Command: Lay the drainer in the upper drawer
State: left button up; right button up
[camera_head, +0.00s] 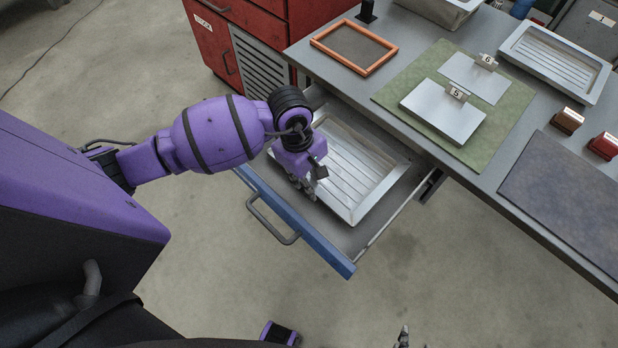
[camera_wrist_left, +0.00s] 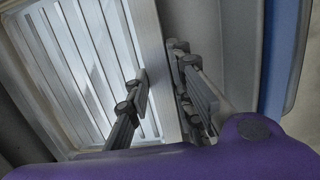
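The drainer (camera_head: 365,168) is a pale metal tray with raised ribs. It lies inside the pulled-out upper drawer (camera_head: 300,228), which has a blue front and a grey handle. My left gripper (camera_head: 306,184) reaches down at the drainer's near left edge. The ribbed floor of the drainer fills the left of that view. Only what looks like a fingertip of my right gripper (camera_head: 403,337) shows at the bottom edge.
The worktop above the drawer holds an orange frame (camera_head: 325,40), a green mat (camera_head: 517,105) with two numbered metal plates, another ribbed tray (camera_head: 555,58) and a dark mat (camera_head: 570,195). A red cabinet (camera_head: 240,15) stands behind. The floor before the drawer is clear.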

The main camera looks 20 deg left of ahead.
pick_arm(q)
jog(key=o, duration=0.4)
jog(key=shift+c, duration=0.2)
jog(key=shift+r, duration=0.1)
notch_tip(320, 180, up, 12)
jog(key=a, duration=0.2)
